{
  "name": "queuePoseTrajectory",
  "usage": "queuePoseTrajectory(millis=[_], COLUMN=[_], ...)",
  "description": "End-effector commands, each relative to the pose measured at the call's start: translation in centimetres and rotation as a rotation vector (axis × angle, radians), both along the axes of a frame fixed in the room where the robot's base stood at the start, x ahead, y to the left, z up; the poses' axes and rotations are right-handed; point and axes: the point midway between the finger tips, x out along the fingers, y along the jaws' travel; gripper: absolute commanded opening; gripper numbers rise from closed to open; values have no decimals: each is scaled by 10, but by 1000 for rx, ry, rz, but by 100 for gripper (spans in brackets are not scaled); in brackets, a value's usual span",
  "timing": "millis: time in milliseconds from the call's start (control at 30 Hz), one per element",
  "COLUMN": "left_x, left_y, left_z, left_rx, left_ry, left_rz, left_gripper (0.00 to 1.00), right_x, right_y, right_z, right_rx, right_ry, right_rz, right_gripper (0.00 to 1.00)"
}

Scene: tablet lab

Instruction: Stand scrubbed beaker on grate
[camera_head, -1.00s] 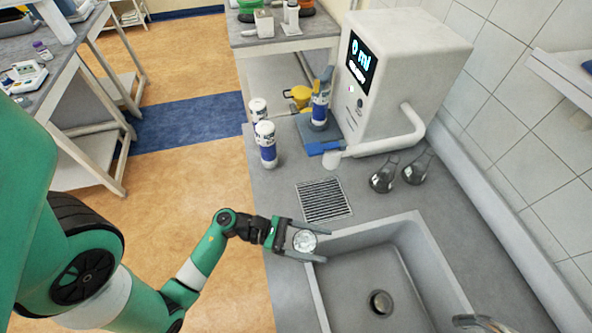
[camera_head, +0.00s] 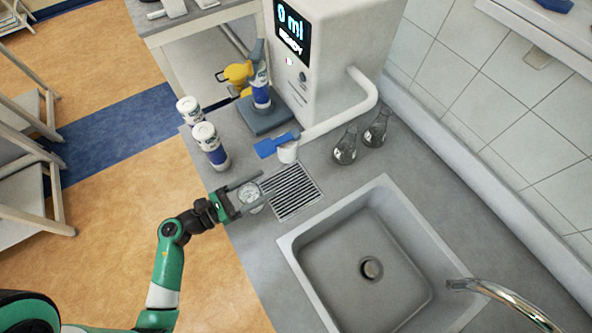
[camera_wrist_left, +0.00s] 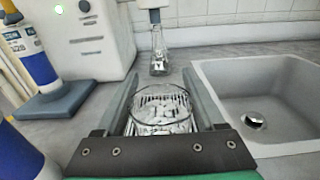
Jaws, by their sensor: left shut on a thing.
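A clear glass beaker (camera_head: 250,196) is held between the fingers of my left gripper (camera_head: 248,192), which is shut on it. In the left wrist view the beaker (camera_wrist_left: 160,108) stands between the two grey fingers, roughly upright. The metal grate (camera_head: 291,191) is set in the counter just right of the beaker in the head view. In the wrist view the grate's bars show behind and through the glass. I cannot tell whether the beaker's base touches anything. My right gripper is not in view.
The sink (camera_head: 371,258) with its tap (camera_head: 500,296) lies right of the grate. Two flasks (camera_head: 345,146) stand behind it, near the dispenser (camera_head: 335,60). White-capped bottles (camera_head: 210,146) stand at the counter's left edge. A blue-handled item (camera_head: 277,144) lies beyond the grate.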

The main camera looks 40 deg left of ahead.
Motion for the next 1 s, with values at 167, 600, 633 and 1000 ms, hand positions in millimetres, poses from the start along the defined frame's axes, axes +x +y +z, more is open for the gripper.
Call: queuePoseTrajectory(millis=[167, 600, 633, 1000], left_x=[55, 109, 112, 116], left_y=[-14, -24, -25, -25], left_z=[1, 0, 0, -35], left_rx=[1, -1, -1, -1], left_ry=[-2, 0, 0, 0], left_rz=[-10, -1, -1, 1], left_gripper=[0, 0, 0, 0], right_x=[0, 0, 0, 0], right_y=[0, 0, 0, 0], right_z=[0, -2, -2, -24], right_rx=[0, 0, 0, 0], right_ry=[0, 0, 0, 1], right_rz=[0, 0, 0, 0], right_gripper=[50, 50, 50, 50])
